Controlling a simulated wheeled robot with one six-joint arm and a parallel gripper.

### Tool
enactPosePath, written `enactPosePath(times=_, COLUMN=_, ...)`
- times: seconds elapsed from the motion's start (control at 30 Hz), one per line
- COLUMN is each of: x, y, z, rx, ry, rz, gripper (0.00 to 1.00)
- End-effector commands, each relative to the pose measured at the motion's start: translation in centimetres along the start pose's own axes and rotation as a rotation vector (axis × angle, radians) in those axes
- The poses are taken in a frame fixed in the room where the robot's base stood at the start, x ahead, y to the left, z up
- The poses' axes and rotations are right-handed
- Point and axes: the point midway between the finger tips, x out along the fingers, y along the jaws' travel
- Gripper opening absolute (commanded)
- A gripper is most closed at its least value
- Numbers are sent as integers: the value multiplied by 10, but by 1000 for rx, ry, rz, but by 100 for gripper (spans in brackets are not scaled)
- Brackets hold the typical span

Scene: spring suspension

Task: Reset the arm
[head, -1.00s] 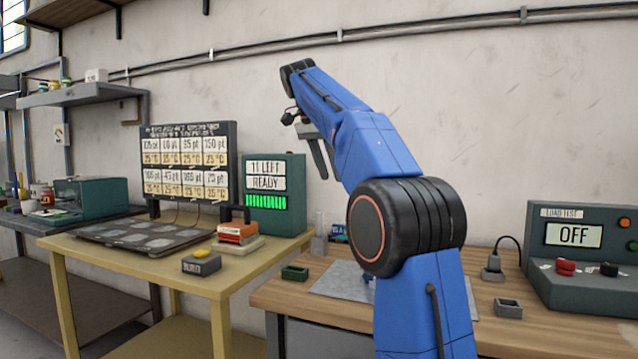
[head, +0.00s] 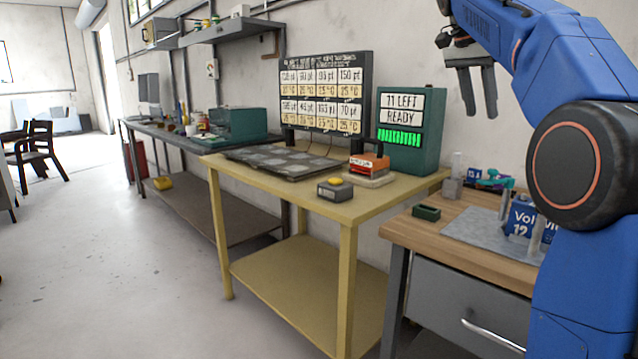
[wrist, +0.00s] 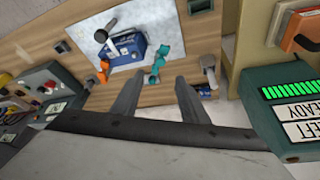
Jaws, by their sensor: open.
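My gripper (head: 479,90) is raised in the air at the upper right of the head view, beside the green READY box (head: 409,130). Its two fingers point down, stand apart and hold nothing. In the wrist view my gripper (wrist: 157,98) shows both fingers spread above the wooden workbench, with empty space between them. My blue arm is folded upward at the right edge of the head view.
A blue battery-like block (head: 521,217) sits on a grey mat (head: 470,232) on the wooden bench (head: 400,229). The yellow table (head: 345,208) holds a dark tray (head: 280,160) and a yellow-button box (head: 335,190). Open floor (head: 90,260) lies to the left.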

Motion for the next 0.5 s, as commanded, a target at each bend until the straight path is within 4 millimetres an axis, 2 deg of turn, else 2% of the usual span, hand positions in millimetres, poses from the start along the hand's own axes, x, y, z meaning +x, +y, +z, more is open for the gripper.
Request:
enactPosePath(times=0.27, x=23, y=44, z=52, rx=-265, ry=-16, rz=-85, gripper=40)
enactPosePath(times=0.5, x=59, y=87, z=108, rx=-484, ry=-26, rz=-166, gripper=40)
